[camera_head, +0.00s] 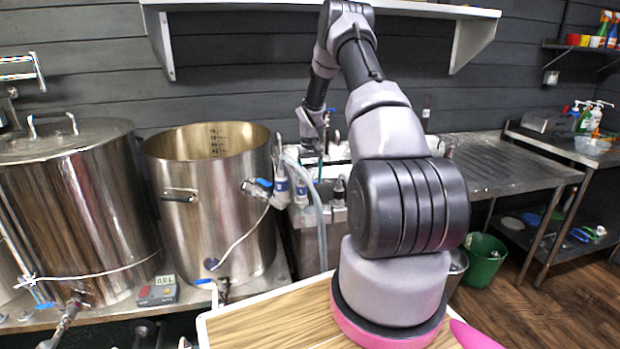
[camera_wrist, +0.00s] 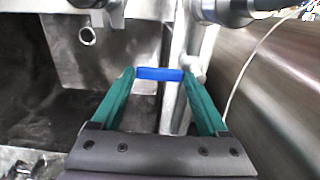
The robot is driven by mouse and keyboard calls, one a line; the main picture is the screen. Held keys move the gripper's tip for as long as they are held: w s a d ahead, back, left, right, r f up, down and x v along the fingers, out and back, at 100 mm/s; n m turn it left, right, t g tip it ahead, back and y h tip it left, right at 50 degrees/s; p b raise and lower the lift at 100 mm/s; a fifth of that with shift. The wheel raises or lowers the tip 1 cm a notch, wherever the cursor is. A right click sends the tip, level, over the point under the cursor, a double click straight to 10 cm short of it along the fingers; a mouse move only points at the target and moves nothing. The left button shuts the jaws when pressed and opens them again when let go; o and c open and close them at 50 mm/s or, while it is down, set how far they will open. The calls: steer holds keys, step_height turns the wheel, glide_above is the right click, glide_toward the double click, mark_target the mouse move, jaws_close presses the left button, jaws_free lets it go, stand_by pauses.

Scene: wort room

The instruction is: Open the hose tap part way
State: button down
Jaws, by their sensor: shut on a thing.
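In the wrist view, the blue tap lever (camera_wrist: 160,74) lies crosswise between the two green fingers of my gripper (camera_wrist: 158,78). The fingertips touch its two ends, so my gripper is shut on it. A metal pipe or tap body (camera_wrist: 172,110) runs down behind the lever. In the head view, my gripper reaches down by the sink area behind the hoses (camera_head: 318,210). My arm and the fittings there largely hide the fingers and the lever.
An open steel pot (camera_head: 210,190) stands close left of the hoses, and its wall (camera_wrist: 275,90) fills the right of the wrist view. A lidded steel kettle (camera_head: 75,200) is farther left. A steel drainer (camera_head: 490,165) and a green bucket (camera_head: 485,262) are at the right.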

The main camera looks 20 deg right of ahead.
steer(key=shift+w, duration=0.1)
steer(key=shift+w+a+n, duration=0.25)
steer(key=shift+w+n, duration=0.5)
steer(key=shift+n, duration=1.2)
steer(key=shift+w+a+n, duration=0.25)
steer(key=shift+w+n, duration=0.55)
steer(key=shift+n, duration=1.2)
steer(key=shift+w+a+n, duration=0.25)
steer(key=shift+w+n, duration=0.5)
steer(key=shift+n, duration=1.2)
jaws_free()
step_height(320, 180, up, 11)
